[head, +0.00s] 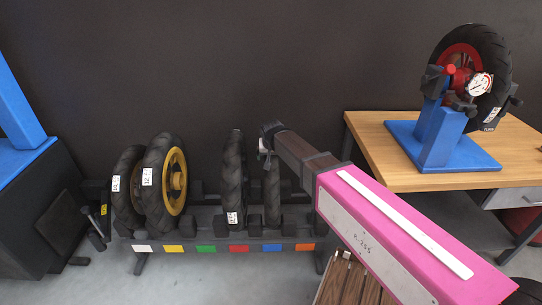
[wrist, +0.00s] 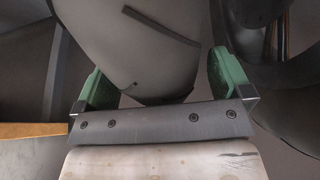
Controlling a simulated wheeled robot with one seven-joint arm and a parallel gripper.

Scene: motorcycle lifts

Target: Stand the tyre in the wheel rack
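The tyre (head: 272,195) is narrow and dark, upright and seen nearly edge-on at the rack's blue-marked place. My gripper (head: 268,145) is at its top. In the wrist view, the tyre (wrist: 160,45) fills the space between my green fingers (wrist: 160,85), which appear to close on its two sides. The wheel rack (head: 215,246) is a low dark frame with dark blocks and coloured labels: white, yellow, green, red, blue, orange. The tyre's lower end is between two blocks; I cannot tell whether it rests on the rack.
A gold-rimmed wheel (head: 166,185) and another tyre (head: 126,190) stand at the rack's left. A tyre (head: 233,180) stands by the red label. A wooden table (head: 400,175) at right bears a blue stand (head: 440,145) with a red-rimmed wheel (head: 500,75). A blue-topped dark unit (head: 30,210) is at left.

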